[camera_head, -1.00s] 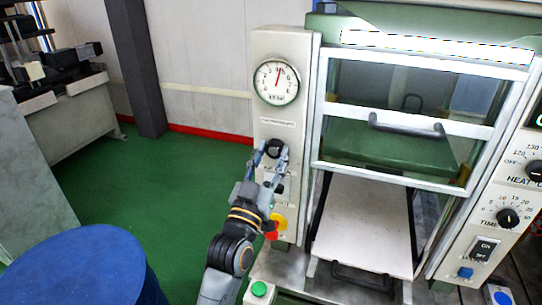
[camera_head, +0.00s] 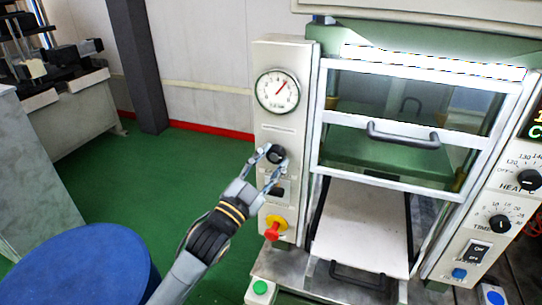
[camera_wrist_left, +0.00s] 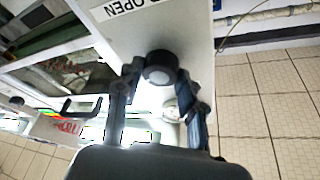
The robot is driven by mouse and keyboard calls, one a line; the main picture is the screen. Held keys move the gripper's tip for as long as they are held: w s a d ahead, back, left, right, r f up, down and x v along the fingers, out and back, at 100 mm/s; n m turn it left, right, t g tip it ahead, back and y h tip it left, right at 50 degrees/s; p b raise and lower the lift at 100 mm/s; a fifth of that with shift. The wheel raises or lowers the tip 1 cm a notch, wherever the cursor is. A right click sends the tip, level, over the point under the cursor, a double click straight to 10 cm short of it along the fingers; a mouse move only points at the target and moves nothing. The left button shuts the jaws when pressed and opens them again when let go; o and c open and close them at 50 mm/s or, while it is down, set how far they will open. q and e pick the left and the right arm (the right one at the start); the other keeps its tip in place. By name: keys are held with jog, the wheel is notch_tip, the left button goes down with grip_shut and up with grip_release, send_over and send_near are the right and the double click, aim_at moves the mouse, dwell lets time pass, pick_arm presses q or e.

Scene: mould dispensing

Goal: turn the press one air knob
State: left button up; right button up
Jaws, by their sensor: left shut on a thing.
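The black air knob (camera_head: 276,153) sits on the press's pale left panel (camera_head: 285,55), below the round pressure gauge (camera_head: 278,90). The gauge's red needle points to the upper right. My left gripper (camera_head: 269,160) reaches up from below, its fingers at the knob. In the left wrist view the knob (camera_wrist_left: 160,67) shows as a dark round cap between the two fingertips of my left gripper (camera_wrist_left: 160,80). The fingers are closed on its sides. My right gripper is not in view.
A red and yellow emergency button (camera_head: 274,229) and a green button (camera_head: 260,289) are below the knob. The press door handle (camera_head: 403,135) juts out to the right. A blue drum (camera_head: 80,270) stands at the lower left.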

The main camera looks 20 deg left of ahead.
pick_arm(q)
jog(key=shift+r+m+g+h+p, duration=0.1)
jog(key=shift+m+g+h+p, duration=0.35)
jog(key=shift+m, duration=0.75)
jog(key=o, duration=1.2)
jog(key=v, duration=1.2)
jog(key=shift+a, duration=0.1)
jog(key=shift+f, duration=0.25)
